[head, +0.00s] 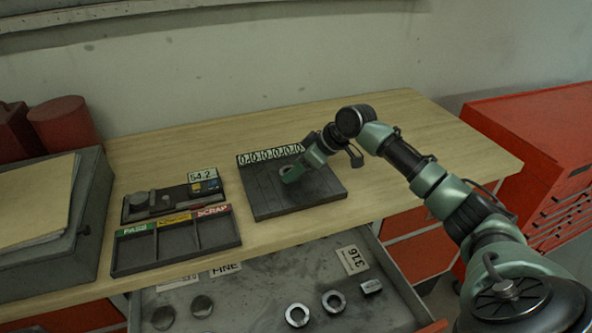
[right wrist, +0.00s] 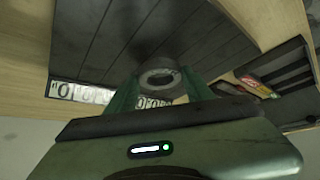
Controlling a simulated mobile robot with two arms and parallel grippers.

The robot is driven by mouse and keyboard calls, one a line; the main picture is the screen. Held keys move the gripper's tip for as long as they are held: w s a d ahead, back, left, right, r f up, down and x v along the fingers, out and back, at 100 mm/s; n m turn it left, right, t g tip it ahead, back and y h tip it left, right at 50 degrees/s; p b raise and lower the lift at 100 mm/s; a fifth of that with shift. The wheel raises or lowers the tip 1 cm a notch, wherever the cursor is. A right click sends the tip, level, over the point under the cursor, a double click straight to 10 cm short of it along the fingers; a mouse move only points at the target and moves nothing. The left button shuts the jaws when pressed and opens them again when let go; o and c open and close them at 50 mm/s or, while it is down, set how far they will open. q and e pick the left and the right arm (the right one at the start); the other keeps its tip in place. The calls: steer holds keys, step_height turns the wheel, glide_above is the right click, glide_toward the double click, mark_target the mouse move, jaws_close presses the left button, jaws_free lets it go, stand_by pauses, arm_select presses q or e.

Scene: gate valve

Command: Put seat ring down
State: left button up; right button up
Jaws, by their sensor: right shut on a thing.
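A grey seat ring (right wrist: 160,80) sits between the fingers of my right gripper (right wrist: 158,88) in the right wrist view. The gripper is shut on it. The board also shows in the right wrist view (right wrist: 95,40). I cannot tell whether the ring touches the board. A strip of number labels (head: 268,155) runs along the board's back edge. My left gripper is not in view.
Left of the board stand a three-compartment tray (head: 180,247) with coloured labels and a gauge unit (head: 170,200). An open drawer (head: 250,306) in front holds rings, discs and label cards. A grey box (head: 95,215) stands far left. A red cabinet (head: 545,150) stands right.

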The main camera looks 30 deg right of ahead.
steer(key=shift+f, duration=0.65)
steer(key=o, duration=1.6)
steer(key=shift+c, duration=0.2)
steer(key=b+v, duration=0.2)
steer(key=v, duration=1)
